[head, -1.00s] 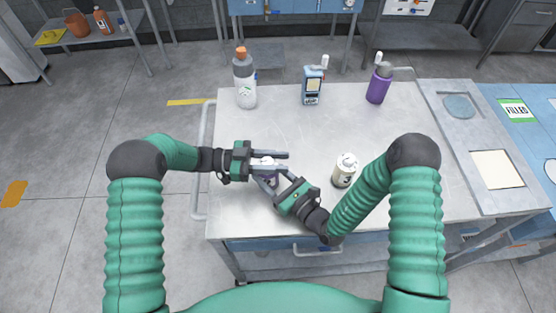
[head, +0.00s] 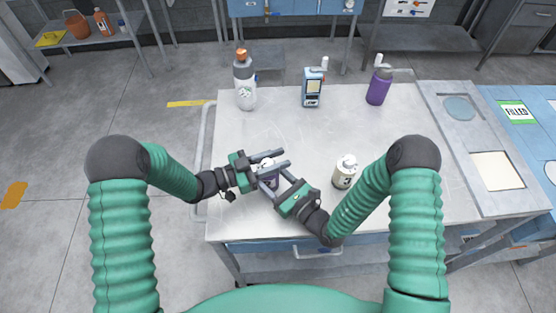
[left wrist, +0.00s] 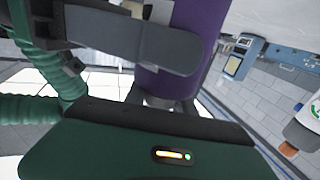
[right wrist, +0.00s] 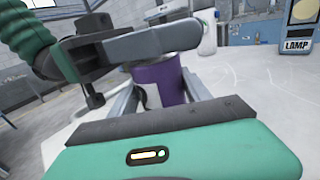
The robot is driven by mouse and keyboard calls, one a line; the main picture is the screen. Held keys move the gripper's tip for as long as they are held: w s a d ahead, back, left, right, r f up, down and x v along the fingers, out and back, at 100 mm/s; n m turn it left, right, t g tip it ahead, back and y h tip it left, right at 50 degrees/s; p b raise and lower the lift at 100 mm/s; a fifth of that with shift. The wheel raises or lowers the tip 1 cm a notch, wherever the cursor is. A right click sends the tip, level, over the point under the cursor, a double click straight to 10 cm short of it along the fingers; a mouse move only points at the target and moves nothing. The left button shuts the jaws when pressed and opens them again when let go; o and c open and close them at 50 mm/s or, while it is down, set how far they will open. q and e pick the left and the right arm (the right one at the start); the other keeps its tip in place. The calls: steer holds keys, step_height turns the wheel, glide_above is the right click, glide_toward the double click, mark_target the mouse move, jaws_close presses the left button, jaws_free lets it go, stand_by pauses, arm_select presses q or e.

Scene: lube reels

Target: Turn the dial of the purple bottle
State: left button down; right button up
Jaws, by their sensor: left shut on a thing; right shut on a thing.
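A small purple bottle (head: 271,184) with a white top (head: 267,163) stands near the front left of the bench, between my two grippers. My left gripper (head: 267,163) is shut on its top, its fingers pointing right and slightly up in the head view. My right gripper (head: 270,179) is shut on its body, lower down, coming from the front right. The purple body also shows in the left wrist view (left wrist: 195,40) and in the right wrist view (right wrist: 160,82). The fingers hide most of the top, and any marks on the dial are hidden.
A white bottle (head: 344,173) stands close right of my right gripper. The bench's middle (head: 300,130) is clear.

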arm_select(q)
steer(key=n+t+y, duration=0.2)
steer(key=w+n+t+y, duration=0.1)
steer(key=n+t, duration=0.1)
steer(key=t, duration=0.1)
steer(key=n+t+y, duration=0.2)
steer(key=t, duration=0.1)
steer(key=shift+w+a+y, duration=0.15)
steer(key=shift+a+y, duration=0.15)
steer(key=shift+a, duration=0.1)
arm_select(e)
steer(key=shift+s+a, duration=0.1)
steer(key=shift+a, duration=0.05)
arm_select(q)
steer(key=shift+w+a+r+n+t+y, duration=0.15)
steer(key=shift+n+t+y, duration=0.4)
steer(key=shift+n+y, duration=0.4)
steer(key=shift+w+a+f+n+t+y, duration=0.1)
steer(key=shift+a+n+t+y, duration=0.1)
steer(key=shift+n+t+y, duration=0.7)
steer(key=shift+w+a+r+n+t+y, duration=0.2)
steer(key=shift+n+y, duration=0.35)
steer(key=shift+y, duration=0.7)
steer(key=shift+s+f, duration=0.1)
steer(key=c, duration=1)
jaws_free()
steer(key=shift+c, duration=0.2)
steer(key=shift+f, duration=0.1)
steer(key=shift+s+a, duration=0.1)
steer(key=shift+s, duration=0.05)
